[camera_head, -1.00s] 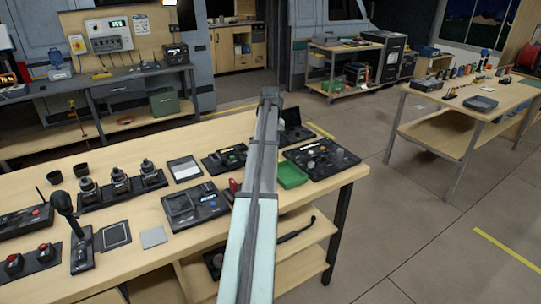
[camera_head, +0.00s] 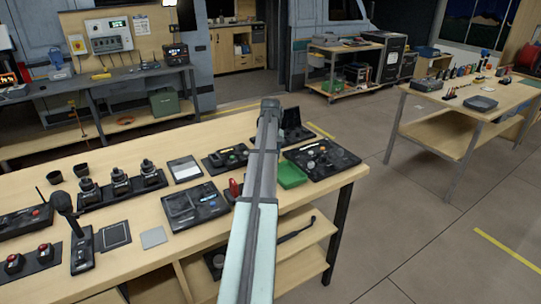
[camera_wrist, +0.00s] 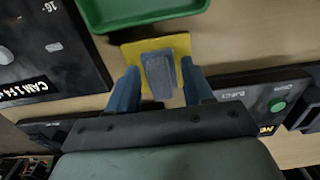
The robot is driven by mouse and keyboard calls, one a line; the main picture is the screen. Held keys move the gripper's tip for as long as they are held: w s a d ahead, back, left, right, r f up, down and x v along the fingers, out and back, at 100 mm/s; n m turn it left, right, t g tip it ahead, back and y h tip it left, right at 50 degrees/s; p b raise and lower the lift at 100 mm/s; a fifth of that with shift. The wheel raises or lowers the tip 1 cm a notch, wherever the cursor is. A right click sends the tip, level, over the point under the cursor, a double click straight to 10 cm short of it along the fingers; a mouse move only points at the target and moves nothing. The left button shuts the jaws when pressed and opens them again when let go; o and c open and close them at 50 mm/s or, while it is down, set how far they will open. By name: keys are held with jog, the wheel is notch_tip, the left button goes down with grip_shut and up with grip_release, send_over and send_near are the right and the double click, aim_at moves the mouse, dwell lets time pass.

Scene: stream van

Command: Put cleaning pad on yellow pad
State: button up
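The grey cleaning pad (camera_wrist: 158,76) shows between my fingertips in the wrist view. It is in front of the yellow pad (camera_wrist: 133,51) and covers part of it; whether it rests on it is hard to tell. My gripper (camera_wrist: 160,76) has its two blue-grey fingers apart, one on each side of the grey pad, with narrow gaps seeming to show beside it. In the head view my own arm hides the gripper and both pads.
A green tray (camera_head: 292,175) lies close beyond the yellow pad. A black panel with knobs (camera_head: 320,158) stands to its right and a device with a display (camera_head: 195,205) to the left. A grey square (camera_head: 153,237) lies near the workbench's front edge.

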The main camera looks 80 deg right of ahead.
jog(key=shift+o, duration=0.9)
notch_tip(320, 180, up, 12)
jog(key=shift+r, duration=0.2)
